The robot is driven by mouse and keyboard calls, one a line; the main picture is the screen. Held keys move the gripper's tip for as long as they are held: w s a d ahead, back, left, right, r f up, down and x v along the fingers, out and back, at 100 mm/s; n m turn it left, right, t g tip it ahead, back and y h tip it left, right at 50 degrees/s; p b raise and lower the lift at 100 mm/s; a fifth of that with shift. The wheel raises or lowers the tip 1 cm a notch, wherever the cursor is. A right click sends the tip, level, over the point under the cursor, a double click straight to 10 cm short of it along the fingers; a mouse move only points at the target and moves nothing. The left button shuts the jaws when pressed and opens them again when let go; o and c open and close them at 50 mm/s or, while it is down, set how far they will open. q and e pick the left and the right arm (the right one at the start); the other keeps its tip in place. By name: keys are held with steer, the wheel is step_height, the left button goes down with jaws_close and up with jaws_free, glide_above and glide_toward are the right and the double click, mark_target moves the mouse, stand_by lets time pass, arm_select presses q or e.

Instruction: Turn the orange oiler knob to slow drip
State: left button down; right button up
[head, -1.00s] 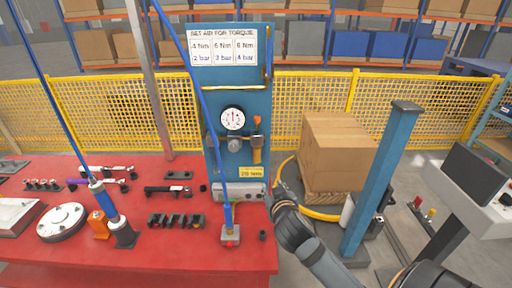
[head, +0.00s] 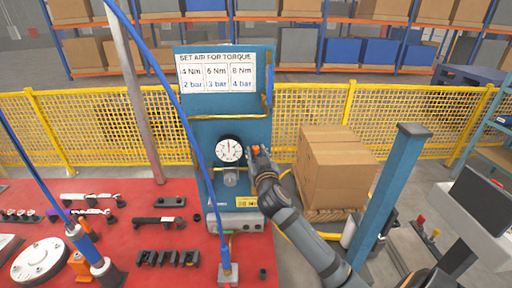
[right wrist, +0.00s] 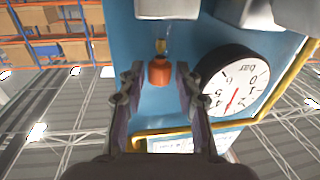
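The orange oiler knob (head: 256,149) sits on the blue air panel (head: 203,140), just right of the round pressure gauge (head: 229,151). In the right wrist view the knob (right wrist: 159,71) hangs below a small clear and brass stem. My right gripper (head: 261,155) is up at the panel; in the right wrist view its two fingers (right wrist: 160,68) stand open, one on each side of the knob. Gaps show between the fingers and the knob, so I see no contact. In the head view the gripper partly covers the knob. My left gripper is out of view.
The gauge (right wrist: 229,87) is close to the right finger in the wrist view. A yellow pipe (right wrist: 190,134) crosses the panel. A blue hose hangs in front of the panel's left side. Cardboard boxes (head: 335,165) and a blue post (head: 385,200) stand to the right.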

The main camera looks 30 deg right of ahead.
steer(key=shift+w+r, duration=0.15)
steer(key=shift+d, duration=0.1)
steer(key=shift+c, duration=3.1)
jaws_close()
steer(key=m+g+h+b, duration=0.1)
steer(key=b, duration=0.1)
steer(key=m+g+h+b, duration=0.1)
steer(key=h+b, duration=0.1)
steer(key=b, duration=0.1)
steer(key=m+g+h+b, duration=0.1)
steer(key=m+h+b, duration=0.1)
steer(key=shift+w+a+f+b, duration=0.25)
steer(key=shift+a+f+b, duration=0.1)
steer(key=shift+b, duration=0.05)
steer(key=shift+r+g+h, duration=0.25)
steer(key=shift+g+h, duration=0.15)
steer(key=shift+h, duration=0.1)
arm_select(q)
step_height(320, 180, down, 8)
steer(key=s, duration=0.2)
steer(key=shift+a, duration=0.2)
